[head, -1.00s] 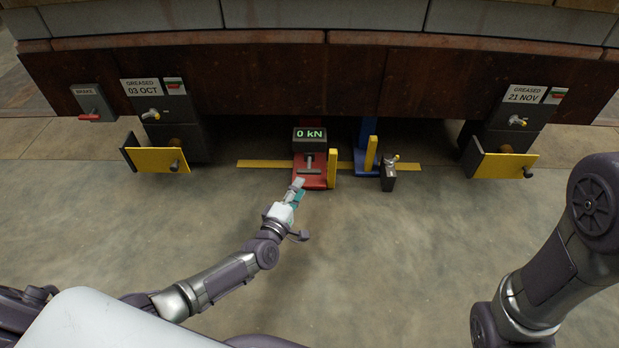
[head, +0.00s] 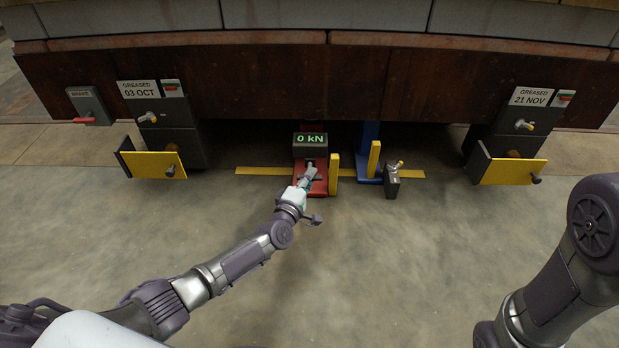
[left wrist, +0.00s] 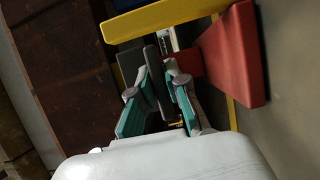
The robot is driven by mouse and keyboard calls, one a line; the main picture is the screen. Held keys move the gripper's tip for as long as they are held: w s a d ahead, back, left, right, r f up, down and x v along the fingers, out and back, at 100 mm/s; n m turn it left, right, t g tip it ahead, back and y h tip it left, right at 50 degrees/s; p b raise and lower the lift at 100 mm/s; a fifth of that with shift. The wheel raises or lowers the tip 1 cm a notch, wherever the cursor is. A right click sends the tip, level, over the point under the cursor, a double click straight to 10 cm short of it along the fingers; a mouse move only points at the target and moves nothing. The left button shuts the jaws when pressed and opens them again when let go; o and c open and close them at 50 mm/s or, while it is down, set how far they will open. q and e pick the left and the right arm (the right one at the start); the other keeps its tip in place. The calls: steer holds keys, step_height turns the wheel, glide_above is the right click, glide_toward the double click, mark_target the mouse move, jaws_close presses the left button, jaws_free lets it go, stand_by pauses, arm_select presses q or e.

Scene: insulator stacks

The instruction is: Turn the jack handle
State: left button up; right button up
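The red jack (head: 319,187) stands under the dark beam, with a box reading 0 kN (head: 310,139) on it. Its base also shows in the left wrist view (left wrist: 237,55). My left gripper (head: 311,173) is at the front of the jack and covers most of the handle in the head view. In the left wrist view, the dark grey jack handle bar (left wrist: 157,75) lies between the two teal-padded fingers of my left gripper (left wrist: 160,80). The fingers are apart, one on each side of the bar; firm contact is not visible. My right gripper is out of view.
A yellow post (head: 334,174) stands at the jack's right side. A blue jack (head: 368,175) and a small dark valve block (head: 392,186) stand farther right. Yellow-fronted boxes stand left (head: 158,165) and right (head: 511,171). The floor in front is clear.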

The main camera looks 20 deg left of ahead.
arm_select(q)
jaws_close()
